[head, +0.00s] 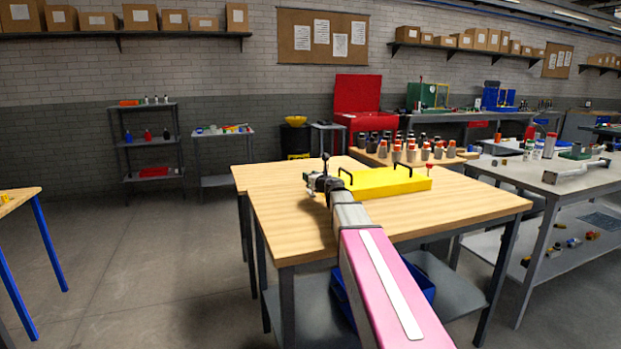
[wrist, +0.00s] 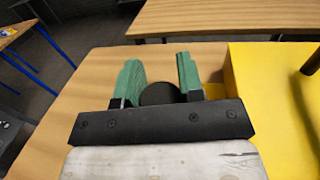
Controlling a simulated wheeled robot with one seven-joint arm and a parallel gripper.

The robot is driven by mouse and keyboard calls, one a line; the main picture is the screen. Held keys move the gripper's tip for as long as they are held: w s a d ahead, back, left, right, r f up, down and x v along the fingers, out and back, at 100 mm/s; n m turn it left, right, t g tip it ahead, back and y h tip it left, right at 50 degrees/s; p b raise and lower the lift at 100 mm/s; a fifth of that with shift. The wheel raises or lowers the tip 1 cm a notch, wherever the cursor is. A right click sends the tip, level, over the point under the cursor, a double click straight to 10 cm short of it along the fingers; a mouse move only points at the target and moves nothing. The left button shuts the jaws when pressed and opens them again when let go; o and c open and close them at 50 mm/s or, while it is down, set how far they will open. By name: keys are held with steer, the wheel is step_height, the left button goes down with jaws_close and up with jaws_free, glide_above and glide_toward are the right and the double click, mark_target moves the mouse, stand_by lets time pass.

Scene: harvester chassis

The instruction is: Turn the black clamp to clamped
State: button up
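The yellow block (head: 385,183) lies on the wooden table, with two black handles on top; its side fills the right of the wrist view (wrist: 270,100). A small black upright part with a round top, seemingly the black clamp (head: 325,158), shows at the block's left end. My gripper (head: 314,181) is beside it, at the left end of the block. In the wrist view my gripper (wrist: 160,75) has its two green fingers apart. A dark round piece (wrist: 160,93) shows between them; I cannot tell whether the fingers touch it. The clamp's base is hidden by my arm.
The wooden table (head: 285,225) is bare left of and in front of the block. A small red-topped part (head: 429,167) stands at the block's right end. Several capped bottles (head: 410,150) stand behind it. A blue bin (head: 340,295) sits on the lower shelf.

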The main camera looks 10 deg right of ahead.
steer(key=shift+c, duration=1)
